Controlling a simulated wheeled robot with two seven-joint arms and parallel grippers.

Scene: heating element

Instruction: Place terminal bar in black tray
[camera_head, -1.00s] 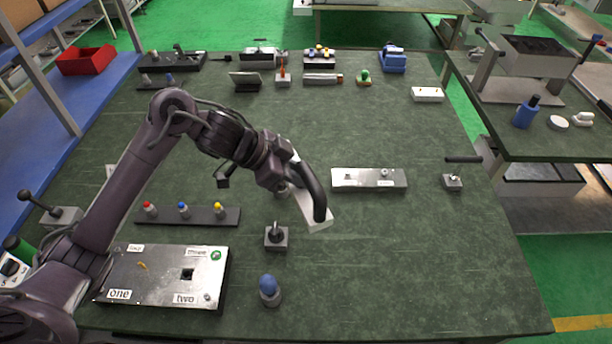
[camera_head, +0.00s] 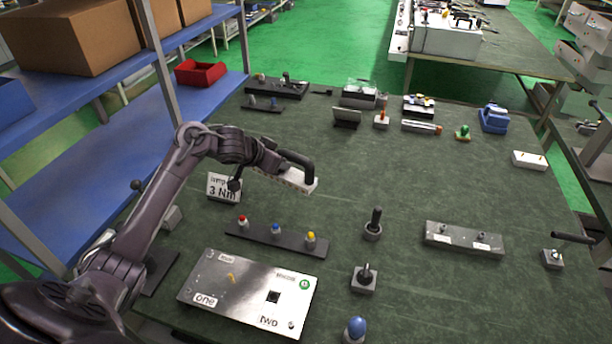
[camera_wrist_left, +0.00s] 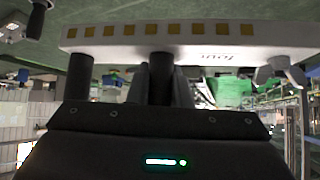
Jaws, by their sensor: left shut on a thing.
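The terminal bar (camera_head: 296,182) is a white bar held in the air above the left half of the table. In the left wrist view the bar (camera_wrist_left: 200,38) spans the top, with a row of yellow squares and printed text. My left gripper (camera_head: 281,168) is shut on it; its dark fingers meet the bar near its middle in the wrist view (camera_wrist_left: 160,75). A black tray-like base (camera_head: 290,92) with small parts lies at the table's back left, well apart from the bar. Whether it is the task's tray, I cannot tell. My right gripper is out of view.
A "3 Nm" sign (camera_head: 224,188) stands left of the bar. A dark strip with red, blue and yellow knobs (camera_head: 290,241) and a silver panel (camera_head: 235,300) lie in front. A black-handled post (camera_head: 373,226) stands to the right.

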